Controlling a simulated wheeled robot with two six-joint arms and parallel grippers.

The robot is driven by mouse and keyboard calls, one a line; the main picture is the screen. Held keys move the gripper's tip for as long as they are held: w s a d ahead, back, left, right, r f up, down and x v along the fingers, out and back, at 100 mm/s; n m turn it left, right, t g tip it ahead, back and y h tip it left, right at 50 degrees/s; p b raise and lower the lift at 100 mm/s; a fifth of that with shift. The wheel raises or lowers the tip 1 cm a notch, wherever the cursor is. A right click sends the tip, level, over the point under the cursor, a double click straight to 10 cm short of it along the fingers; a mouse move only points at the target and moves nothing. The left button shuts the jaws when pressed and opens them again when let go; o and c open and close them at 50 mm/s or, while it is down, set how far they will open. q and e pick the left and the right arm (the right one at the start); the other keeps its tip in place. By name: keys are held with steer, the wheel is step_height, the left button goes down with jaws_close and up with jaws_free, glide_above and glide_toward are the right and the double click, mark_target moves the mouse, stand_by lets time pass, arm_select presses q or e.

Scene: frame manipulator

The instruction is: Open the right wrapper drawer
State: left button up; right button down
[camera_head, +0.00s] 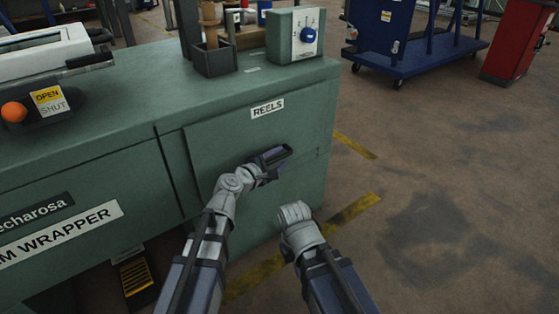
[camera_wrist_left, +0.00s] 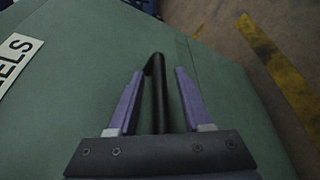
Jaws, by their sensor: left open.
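The right wrapper drawer (camera_head: 222,145) is the green front panel labelled REELS (camera_head: 267,108) on the right of the wrapper. It looks shut, its face level with the cabinet. My left gripper (camera_head: 282,153) is at the drawer front, below and right of the label. In the left wrist view, a black bar handle (camera_wrist_left: 159,108) stands between the two open purple fingers of my left gripper (camera_wrist_left: 160,74), with a gap on each side. In the head view the gripper largely hides the handle. My right arm ends low right of the drawer; its fingers do not show.
A grey control box with a blue knob (camera_head: 294,36) and a dark reel holder (camera_head: 214,60) stand on the wrapper top (camera_head: 150,75). A blue cart (camera_head: 420,60) and a red cabinet (camera_head: 518,42) stand behind. The floor (camera_head: 450,190) to the right is clear.

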arm_select(q)
steer(key=shift+w+d, duration=0.15)
steer(key=shift+w, duration=0.1)
steer(key=shift+c, duration=0.2)
jaws_close()
stand_by(1.1)
